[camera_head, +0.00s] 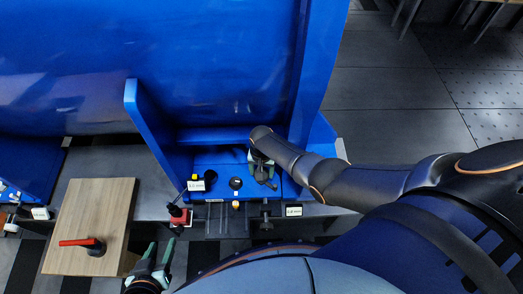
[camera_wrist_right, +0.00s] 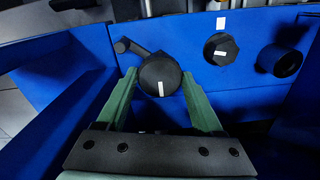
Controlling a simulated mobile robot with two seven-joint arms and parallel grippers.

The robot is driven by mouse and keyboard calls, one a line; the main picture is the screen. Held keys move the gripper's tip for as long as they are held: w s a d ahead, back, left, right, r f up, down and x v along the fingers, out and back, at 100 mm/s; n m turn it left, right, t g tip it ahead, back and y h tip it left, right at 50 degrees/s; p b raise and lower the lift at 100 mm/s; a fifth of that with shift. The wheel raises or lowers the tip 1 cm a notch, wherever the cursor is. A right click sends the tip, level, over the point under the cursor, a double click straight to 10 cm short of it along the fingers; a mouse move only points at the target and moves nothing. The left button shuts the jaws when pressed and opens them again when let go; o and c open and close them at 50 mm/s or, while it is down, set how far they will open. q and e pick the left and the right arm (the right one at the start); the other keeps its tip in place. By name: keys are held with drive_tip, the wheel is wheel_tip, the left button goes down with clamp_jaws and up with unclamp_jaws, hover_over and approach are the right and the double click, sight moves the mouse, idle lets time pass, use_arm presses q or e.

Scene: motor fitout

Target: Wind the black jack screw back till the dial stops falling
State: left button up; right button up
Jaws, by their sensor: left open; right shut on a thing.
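A black round knob with a white mark and a short crank arm (camera_wrist_right: 160,72) sits on the blue bed in the right wrist view. It looks like the jack screw's head, but I cannot be sure. My right gripper (camera_wrist_right: 159,80) has its green fingers on either side of it and is shut on it. In the head view my right gripper (camera_head: 263,174) is over the blue bed, hiding most of the knob. A black round fitting with a white mark (camera_wrist_right: 220,49), perhaps the dial, is beside it; its reading is illegible. My left gripper (camera_head: 155,262) is open and empty at lower left.
A black cylinder (camera_wrist_right: 283,60) stands farther along the bed. A blue upright wall (camera_head: 150,125) flanks the bed. A wooden board (camera_head: 105,205) with a red-handled tool (camera_head: 83,243) lies left. A red-and-black block (camera_head: 179,217) is at the bed's front edge.

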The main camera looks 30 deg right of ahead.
drive_tip(key=n, duration=0.3)
drive_tip(key=shift+n, duration=0.5)
idle(0.4)
drive_tip(key=o, duration=1.4)
